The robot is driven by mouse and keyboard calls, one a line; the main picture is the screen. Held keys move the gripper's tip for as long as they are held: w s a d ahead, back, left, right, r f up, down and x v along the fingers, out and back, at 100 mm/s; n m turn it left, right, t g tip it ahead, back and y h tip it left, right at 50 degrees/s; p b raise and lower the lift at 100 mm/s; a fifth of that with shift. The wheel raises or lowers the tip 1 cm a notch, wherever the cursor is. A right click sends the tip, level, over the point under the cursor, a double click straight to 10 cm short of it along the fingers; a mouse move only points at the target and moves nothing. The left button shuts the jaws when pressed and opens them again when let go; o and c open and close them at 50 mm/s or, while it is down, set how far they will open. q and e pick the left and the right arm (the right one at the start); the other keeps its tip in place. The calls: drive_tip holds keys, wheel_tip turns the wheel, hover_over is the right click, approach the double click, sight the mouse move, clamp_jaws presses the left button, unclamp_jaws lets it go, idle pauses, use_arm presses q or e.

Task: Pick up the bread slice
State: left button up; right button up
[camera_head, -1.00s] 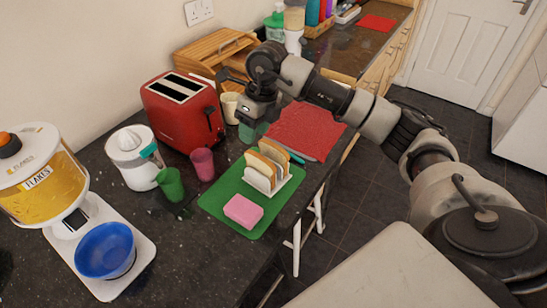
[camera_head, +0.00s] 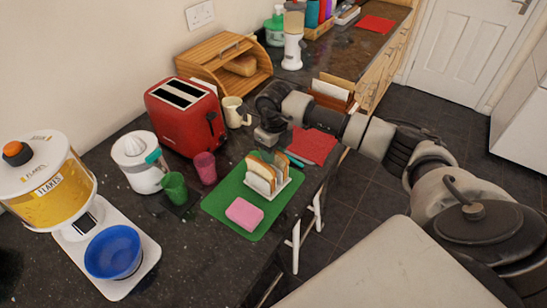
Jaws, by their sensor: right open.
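Bread slices (camera_head: 261,169) stand upright side by side in a white toast rack (camera_head: 272,189) on the green board (camera_head: 243,190). My right gripper (camera_head: 267,149) points down just behind the rack, near the far edge of the bread. It is open, with nothing visibly held. Its fingertips are small and partly hidden by the bread, so I cannot tell whether they touch a slice. My left gripper is not in view.
A pink sponge-like block (camera_head: 244,213) lies on the board's front. A red toaster (camera_head: 186,115), pink cup (camera_head: 205,168) and green cup (camera_head: 174,187) stand to the left. A red cloth (camera_head: 313,146) lies behind right. The counter's edge is close on the right.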

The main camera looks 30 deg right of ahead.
drive_tip(key=shift+f, duration=0.45)
drive_tip(key=shift+c, duration=0.2)
clamp_jaws()
drive_tip(key=shift+r, duration=0.15)
drive_tip(key=shift+r, duration=0.35)
wheel_tip(320, 180, up, 9)
drive_tip(key=b, duration=0.3)
